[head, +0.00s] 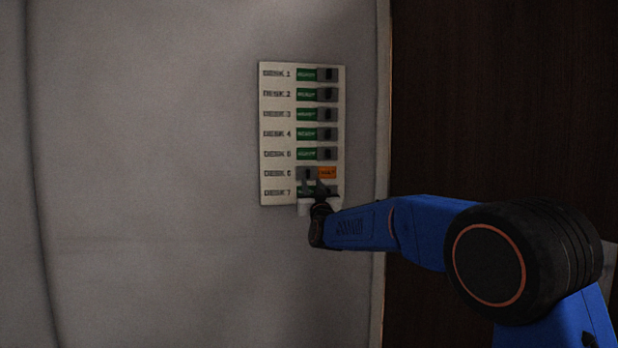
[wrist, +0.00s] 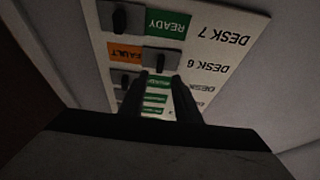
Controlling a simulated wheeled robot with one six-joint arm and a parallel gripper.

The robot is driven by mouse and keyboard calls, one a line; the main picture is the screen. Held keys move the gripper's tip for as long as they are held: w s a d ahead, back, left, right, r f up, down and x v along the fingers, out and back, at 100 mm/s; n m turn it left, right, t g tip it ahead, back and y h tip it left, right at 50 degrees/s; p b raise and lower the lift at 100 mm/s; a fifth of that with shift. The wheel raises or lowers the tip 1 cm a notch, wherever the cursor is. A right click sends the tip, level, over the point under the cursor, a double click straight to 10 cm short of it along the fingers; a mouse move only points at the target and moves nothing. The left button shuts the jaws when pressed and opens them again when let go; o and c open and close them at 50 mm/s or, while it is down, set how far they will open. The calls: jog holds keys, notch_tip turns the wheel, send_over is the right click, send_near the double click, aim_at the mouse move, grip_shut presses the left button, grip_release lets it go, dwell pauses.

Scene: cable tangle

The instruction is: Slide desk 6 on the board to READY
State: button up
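The white board (head: 280,183) hangs on the wall and shows upside down in the wrist view (wrist: 215,35). The desk 6 slider (head: 307,173) is a grey block with a dark knob, at the left end of its slot. An orange FAULT label (head: 327,173) shows to its right. In the wrist view the desk 6 slider (wrist: 161,60) is beside the orange label (wrist: 124,55). My gripper (head: 317,184) is at the board, over rows 6 and 7. Its two fingers (wrist: 162,78) are apart, with the desk 6 knob near their tips; I cannot tell whether they touch it.
The desk 1 to 5 sliders (head: 327,114) sit at the right with green READY labels (head: 306,114) showing. Desk 7 (wrist: 166,20) also shows READY, partly behind my gripper in the head view. Bare grey wall (head: 150,170) lies left; a dark panel (head: 480,100) lies right.

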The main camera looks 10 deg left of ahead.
aim_at(309, 173)
jog(key=x, duration=0.6)
jog(key=shift+w+r, duration=0.1)
jog(key=shift+w, duration=0.15)
grip_shut()
